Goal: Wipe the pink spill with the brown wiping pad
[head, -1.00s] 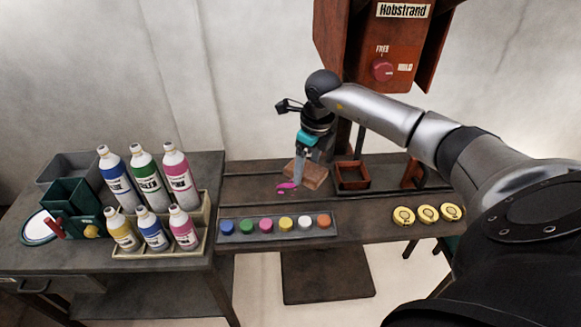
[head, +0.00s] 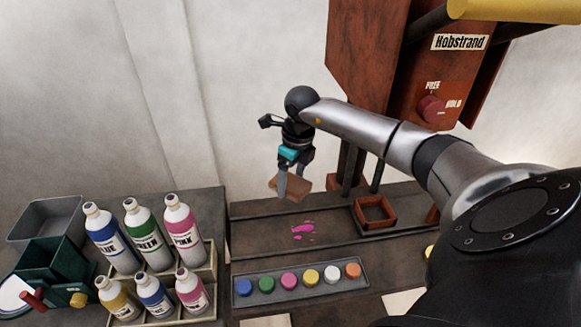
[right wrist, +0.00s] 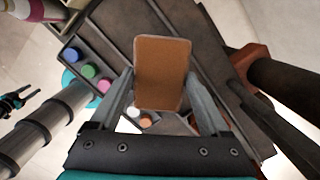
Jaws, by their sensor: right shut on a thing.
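The pink spill (head: 303,230) lies as a few bright blotches on the dark table, behind the row of coloured caps. My right gripper (head: 292,184) is shut on the brown wiping pad (head: 290,185). It holds the pad in the air, behind and slightly left of the spill in the head view, apart from it. In the right wrist view the pad (right wrist: 162,73) sits between the two fingers and the spill is not visible.
A strip of coloured caps (head: 298,283) lies in front of the spill. An open brown square tray (head: 375,214) stands to its right. Labelled bottles (head: 143,240) stand in a rack at the left. A red-brown machine post (head: 350,160) rises behind.

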